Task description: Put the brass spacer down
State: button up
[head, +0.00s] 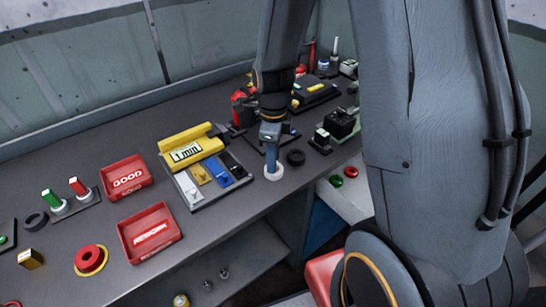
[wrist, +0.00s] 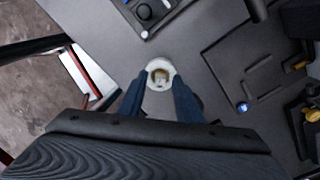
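My gripper (head: 272,168) points down over the dark bench, just right of the tray of coloured parts. Its fingers meet a white ring (head: 275,177) at the bench surface. In the wrist view, the two blue fingers (wrist: 160,84) stand apart on either side of the white ring (wrist: 151,66). A small brass-coloured piece (wrist: 160,76), likely the brass spacer, shows inside the ring between the fingertips. I cannot tell whether the fingers press on it, or whether it rests on the bench. In the head view the finger hides it.
Left of my gripper are a grey tray (head: 206,206) of coloured parts and a yellow "1 min" device (head: 188,152). A black ring (head: 296,157) lies close on the right. Red GOOD (head: 126,178) and REWORK (head: 150,232) trays stand further left. The bench's front edge is near.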

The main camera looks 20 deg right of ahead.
notch_tip(320, 180, up, 12)
jog(key=b, duration=0.3)
jog(key=s+f+n, duration=0.2)
jog(key=s+n, duration=0.2)
jog(key=n, duration=0.7)
jog(key=s+f+n+t, duration=0.1)
jog(key=s+f+n, duration=0.2)
jog(key=n, duration=0.9)
jog(key=shift+s+n, duration=0.3)
jog(key=shift+s, duration=0.95)
jog(key=shift+f, duration=0.15)
